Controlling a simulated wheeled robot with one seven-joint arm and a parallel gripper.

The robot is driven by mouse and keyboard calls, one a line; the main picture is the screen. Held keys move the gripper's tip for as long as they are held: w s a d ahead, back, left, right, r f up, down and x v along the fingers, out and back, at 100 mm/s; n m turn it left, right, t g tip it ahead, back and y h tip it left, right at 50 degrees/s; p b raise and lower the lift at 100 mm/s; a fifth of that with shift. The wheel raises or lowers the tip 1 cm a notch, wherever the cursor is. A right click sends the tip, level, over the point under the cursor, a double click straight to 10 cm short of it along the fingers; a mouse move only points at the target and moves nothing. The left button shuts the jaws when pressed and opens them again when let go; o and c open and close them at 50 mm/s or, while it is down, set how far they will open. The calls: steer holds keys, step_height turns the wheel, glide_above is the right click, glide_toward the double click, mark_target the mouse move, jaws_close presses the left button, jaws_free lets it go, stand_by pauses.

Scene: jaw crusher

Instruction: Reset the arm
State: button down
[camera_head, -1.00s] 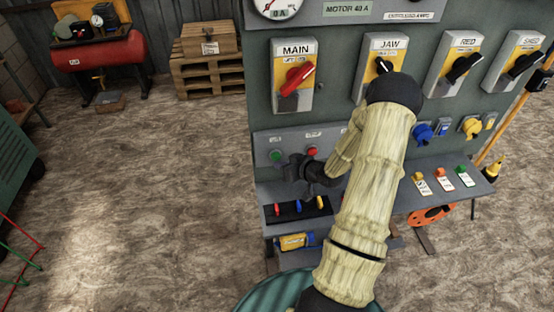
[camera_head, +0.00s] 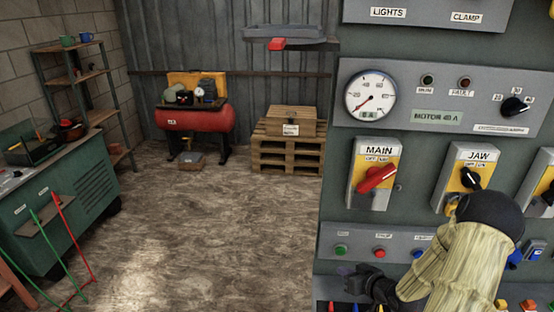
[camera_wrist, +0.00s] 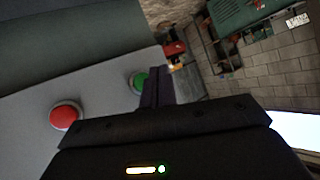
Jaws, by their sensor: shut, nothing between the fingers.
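My gripper (camera_head: 346,270) shows low in the head view, in front of the grey button strip and just below the green button (camera_head: 341,250). Its fingers are shut and empty. In the wrist view the closed fingers (camera_wrist: 157,86) overlap the right edge of the green button (camera_wrist: 139,82); I cannot tell if they touch it. The red button (camera_wrist: 65,116) is to the left there. My bent arm, in a pale sleeve, covers the lower right of the head view and hides part of the panel.
The panel carries the MAIN switch (camera_head: 377,178) with a red handle, the JAW switch (camera_head: 470,178) and a gauge (camera_head: 370,97). A red compressor (camera_head: 195,119), a pallet stack (camera_head: 287,156) and a green cabinet (camera_head: 75,210) stand left. The floor between is clear.

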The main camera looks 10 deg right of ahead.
steer(key=s+a+r+m+g+h, duration=0.1)
steer(key=s+a+r+g+h, duration=0.3)
steer(key=s+a+r+g, duration=0.4)
steer(key=s+a+r, duration=0.7)
steer(key=s, duration=0.1)
steer(key=shift+a+m+g, duration=0.2)
steer(key=shift+m+g, duration=0.1)
steer(key=shift+g, duration=0.1)
steer(key=shift+r, duration=0.1)
stand_by(0.4)
